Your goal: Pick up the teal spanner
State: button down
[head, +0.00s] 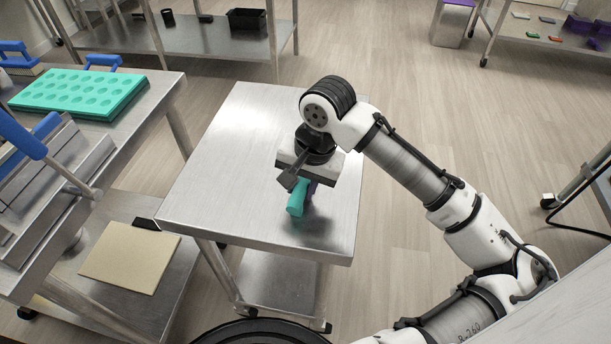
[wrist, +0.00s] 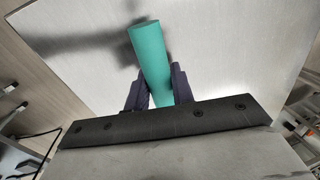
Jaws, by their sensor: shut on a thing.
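The teal spanner (head: 296,198) is at my gripper over the small steel table (head: 230,170). In the wrist view the spanner (wrist: 151,58) shows as a smooth teal bar between the two dark fingers. My gripper (wrist: 155,88) is shut on it, and it also shows in the head view (head: 305,190). A shadow lies on the table top beside and below the spanner. I cannot tell for sure how high it is above the table. The part of the spanner behind the gripper's dark plate is hidden.
The rest of the small table is bare. At left a steel bench holds a teal mould tray (head: 80,92) and a machine with blue handles. A beige board (head: 130,256) lies on the lower shelf. A back table carries a black bin (head: 247,19). Open floor lies to the right.

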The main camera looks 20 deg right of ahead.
jog(key=shift+r, duration=0.15)
notch_tip(320, 180, up, 28)
jog(key=p, duration=0.1)
dwell(0.3)
jog(key=c, duration=1.9)
grip_release()
jog(key=shift+p, duration=0.3)
grip_shut()
